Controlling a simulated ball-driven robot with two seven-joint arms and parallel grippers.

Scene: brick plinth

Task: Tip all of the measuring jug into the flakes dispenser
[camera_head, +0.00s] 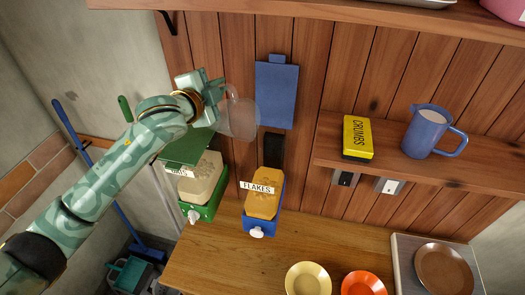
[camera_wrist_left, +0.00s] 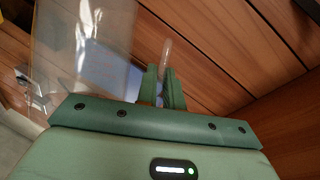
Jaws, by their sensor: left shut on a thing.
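The measuring jug (camera_head: 240,119) is clear and see-through, held up in front of the plank wall, above and to the left of the flakes dispenser (camera_head: 262,195). I see no contents in it and cannot tell its exact tilt. My left gripper (camera_head: 214,90) is shut on the jug's handle. In the left wrist view, the fingers (camera_wrist_left: 163,90) close on the handle, with the clear jug wall (camera_wrist_left: 85,40) to the left. The flakes dispenser has a "FLAKES" label, an orange-brown fill, a blue base and a white knob. My right gripper is not in view.
A green dispenser (camera_head: 200,185) stands left of the flakes one, partly behind my arm. A blue panel (camera_head: 277,95) is above the flakes dispenser. A shelf at right holds a yellow crumbs box (camera_head: 358,138) and a blue pitcher (camera_head: 428,132). Bowls (camera_head: 308,280) sit on the counter front.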

